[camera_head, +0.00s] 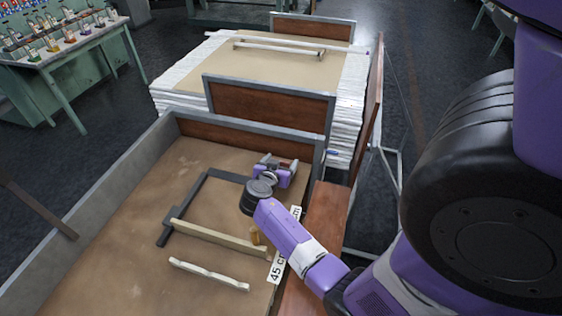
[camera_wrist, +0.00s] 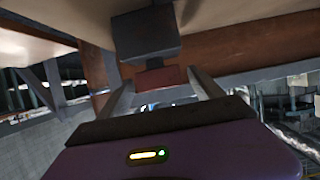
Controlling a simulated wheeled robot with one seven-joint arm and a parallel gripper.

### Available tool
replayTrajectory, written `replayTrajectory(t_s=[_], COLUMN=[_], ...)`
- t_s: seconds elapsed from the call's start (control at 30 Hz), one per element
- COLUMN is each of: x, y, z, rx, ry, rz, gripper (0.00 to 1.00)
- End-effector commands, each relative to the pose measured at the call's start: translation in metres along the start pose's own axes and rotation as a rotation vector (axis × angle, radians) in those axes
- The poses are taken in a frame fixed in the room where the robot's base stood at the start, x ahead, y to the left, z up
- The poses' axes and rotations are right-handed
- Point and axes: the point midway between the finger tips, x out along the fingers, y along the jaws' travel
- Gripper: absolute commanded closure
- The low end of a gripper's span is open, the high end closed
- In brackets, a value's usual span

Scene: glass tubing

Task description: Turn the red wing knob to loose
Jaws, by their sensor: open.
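The red wing knob (camera_wrist: 158,78) shows in the wrist view as a short red piece on the end of a dark grey block (camera_wrist: 145,35). My gripper (camera_wrist: 160,84) is open, with one finger on each side of the knob. A gap shows at the left finger; I cannot tell whether the right finger touches. In the head view my gripper (camera_head: 276,162) is low at the far right part of the brown table, and the knob cannot be made out clearly there.
A dark grey frame (camera_head: 187,205), a wooden bar (camera_head: 220,238) and a pale strip (camera_head: 208,274) lie on the brown table (camera_head: 130,255). A brown board with a grey edge (camera_head: 265,106) stands behind my gripper. A reddish-brown ledge (camera_head: 328,212) runs along the right.

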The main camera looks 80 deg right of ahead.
Motion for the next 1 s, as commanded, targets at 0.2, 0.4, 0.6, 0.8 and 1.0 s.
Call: replayTrajectory(t_s=[0.2,0.4,0.6,0.8,1.0], x=[0.0000,-0.0002,-0.0003,-0.0005,-0.0009], y=[0.0001,0.0001,0.0003,0.0008,0.0020], z=[0.0001,0.0001,0.0001,0.0005,-0.0001], rx=[0.000,0.000,-0.002,-0.019,-0.062], ry=[0.000,0.000,0.000,0.000,0.000], rz=[0.000,0.000,-0.003,-0.043,-0.149], gripper=[0.31,0.71,0.86,0.86,0.86])
